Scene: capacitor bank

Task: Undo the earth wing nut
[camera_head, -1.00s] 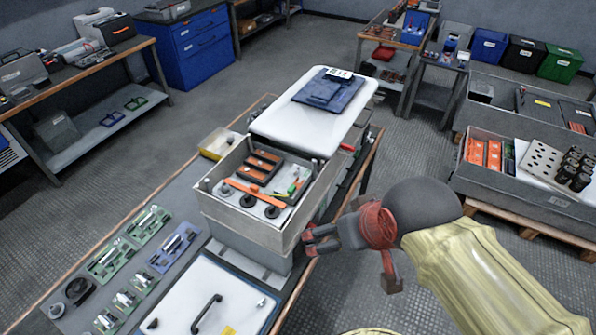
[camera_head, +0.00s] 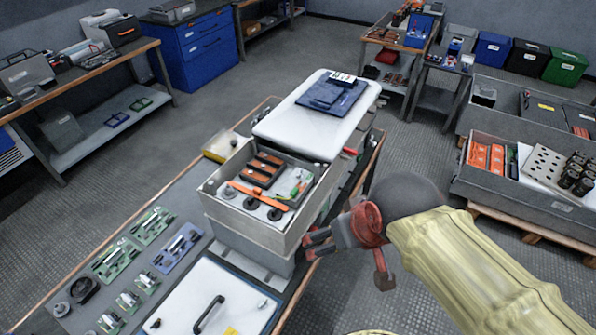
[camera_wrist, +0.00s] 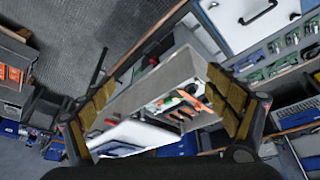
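The capacitor bank is an open grey box (camera_head: 250,232) on the middle bench. Inside are an orange bar (camera_head: 258,196), dark blocks with orange tops (camera_head: 262,170), round dark posts and a green-and-orange part. I cannot pick out the earth wing nut in either view. My gripper (camera_head: 312,243) is just right of the box's front right corner in the head view, apparently apart from it. In the wrist view, my gripper (camera_wrist: 160,88) has its fingers spread wide, with the box (camera_wrist: 150,90) seen beyond and between them. Nothing is held.
A white lid (camera_head: 310,122) with a blue folder (camera_head: 328,93) lies behind the box. A white panel with a black handle (camera_head: 207,314) lies in front. A grey crate (camera_head: 530,198) stands at right, with open floor between.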

